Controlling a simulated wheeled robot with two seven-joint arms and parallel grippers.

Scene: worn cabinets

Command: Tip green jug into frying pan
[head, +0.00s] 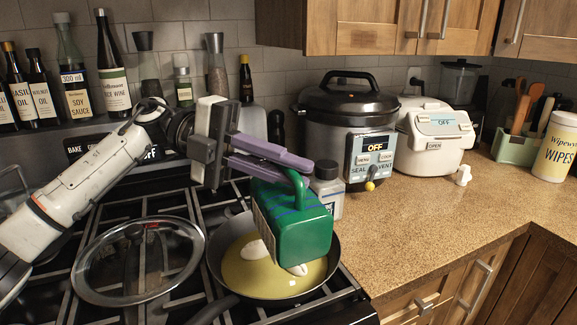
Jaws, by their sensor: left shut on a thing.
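The green jug (292,220) is held tipped over the frying pan (334,265), its handle toward my gripper. My left gripper (300,172) has purple fingers and is shut on the green jug near its handle. The dark pan sits on the stove and holds yellowish liquid (245,275) with white patches. One white patch shows just under the jug's lower end. The jug hides part of the pan's inside. I cannot tell whether the jug touches the pan. My right gripper is not in view.
A glass lid (140,262) lies on the stove grate left of the pan. A grey-white bottle (326,190) stands close behind the jug. A pressure cooker (345,125) and white cooker (435,135) stand behind. The counter (430,220) at right is mostly clear.

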